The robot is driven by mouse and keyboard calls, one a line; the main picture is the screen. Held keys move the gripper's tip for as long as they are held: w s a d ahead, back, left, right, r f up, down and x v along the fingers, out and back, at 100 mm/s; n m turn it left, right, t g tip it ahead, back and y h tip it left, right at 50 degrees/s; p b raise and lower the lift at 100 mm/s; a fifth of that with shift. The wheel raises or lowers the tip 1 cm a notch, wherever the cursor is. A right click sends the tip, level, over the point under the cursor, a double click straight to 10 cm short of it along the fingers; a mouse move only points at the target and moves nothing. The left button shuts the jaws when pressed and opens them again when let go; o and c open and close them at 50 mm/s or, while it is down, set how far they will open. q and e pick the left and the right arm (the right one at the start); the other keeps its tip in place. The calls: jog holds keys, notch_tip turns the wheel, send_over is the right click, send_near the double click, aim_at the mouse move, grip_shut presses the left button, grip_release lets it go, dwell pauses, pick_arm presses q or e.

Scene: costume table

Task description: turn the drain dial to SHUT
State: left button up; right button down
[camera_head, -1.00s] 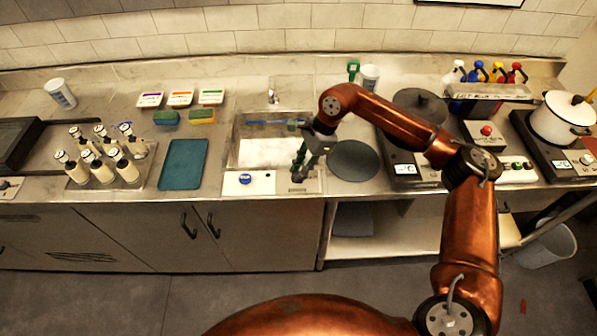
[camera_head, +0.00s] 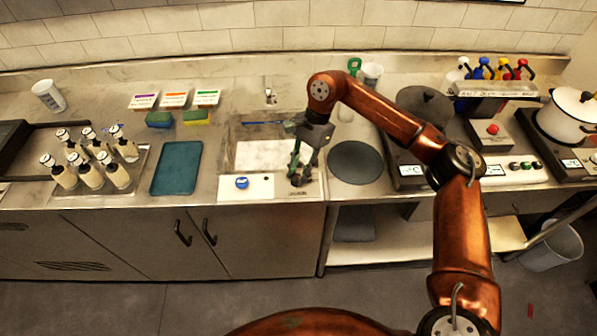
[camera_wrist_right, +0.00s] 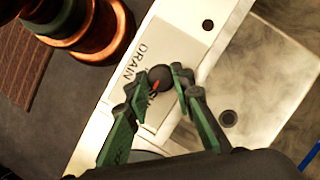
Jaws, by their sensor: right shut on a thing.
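The drain dial (camera_wrist_right: 159,77) is a small dark round knob with a red pointer mark, on a pale panel (camera_wrist_right: 178,40) lettered DRAIN in the right wrist view. Other lettering beside the knob is partly covered by the fingers. My right gripper (camera_wrist_right: 167,83) has its green and black fingers closed around the knob, one on each side. In the head view my right gripper (camera_head: 300,178) points down at the panel at the sink's front right, and it hides the dial there. My left gripper is not in view.
The sink basin (camera_head: 237,150) lies just behind the panel. A blue round knob (camera_head: 242,183) is on the white strip to the left. A dark round mat (camera_head: 355,162) lies close to the right, and a teal board (camera_head: 178,168) lies farther left.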

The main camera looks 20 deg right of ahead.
jog(key=c, duration=1.7)
grip_release()
jog(key=v, duration=1.2)
